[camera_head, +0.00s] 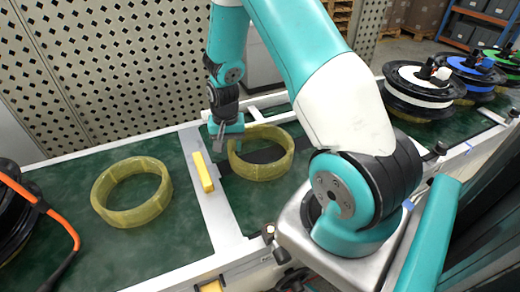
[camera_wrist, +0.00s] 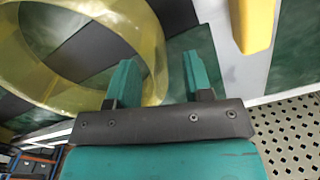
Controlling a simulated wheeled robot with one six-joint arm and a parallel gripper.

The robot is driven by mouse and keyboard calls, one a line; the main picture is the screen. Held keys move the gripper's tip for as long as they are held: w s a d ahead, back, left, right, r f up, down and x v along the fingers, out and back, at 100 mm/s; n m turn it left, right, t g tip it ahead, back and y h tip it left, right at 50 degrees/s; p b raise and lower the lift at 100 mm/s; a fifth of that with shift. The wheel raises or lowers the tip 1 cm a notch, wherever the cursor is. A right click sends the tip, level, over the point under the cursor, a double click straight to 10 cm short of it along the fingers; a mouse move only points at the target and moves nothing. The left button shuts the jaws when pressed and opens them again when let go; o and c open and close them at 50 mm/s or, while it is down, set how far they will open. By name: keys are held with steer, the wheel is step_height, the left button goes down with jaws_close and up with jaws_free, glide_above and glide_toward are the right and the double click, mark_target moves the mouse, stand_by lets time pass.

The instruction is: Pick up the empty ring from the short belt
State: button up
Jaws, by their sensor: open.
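A translucent yellow ring (camera_head: 262,172) lies flat and empty on the green belt to the right of the white cross-piece. My gripper (camera_head: 224,143) is at its far left rim, pointing down. In the wrist view the open fingers (camera_wrist: 159,65) appear on either side of the ring's wall (camera_wrist: 152,45), the left finger toward the inside and the right finger outside. I cannot tell whether they touch it. A second empty yellow ring (camera_head: 131,216) lies flat on the belt at left, apart from my gripper.
A white cross-piece (camera_head: 222,205) with a yellow block (camera_head: 203,172) stands between the belt sections, close to my gripper. Spools with white (camera_head: 418,85), blue and green windings stand at right. A dark object with an orange edge (camera_head: 64,225) is at far left. A perforated panel (camera_head: 110,60) stands behind.

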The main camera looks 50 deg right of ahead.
steer(key=shift+s+f, duration=0.15)
steer(key=shift+f, duration=1.75)
jaws_close()
steer(key=shift+r, duration=0.1)
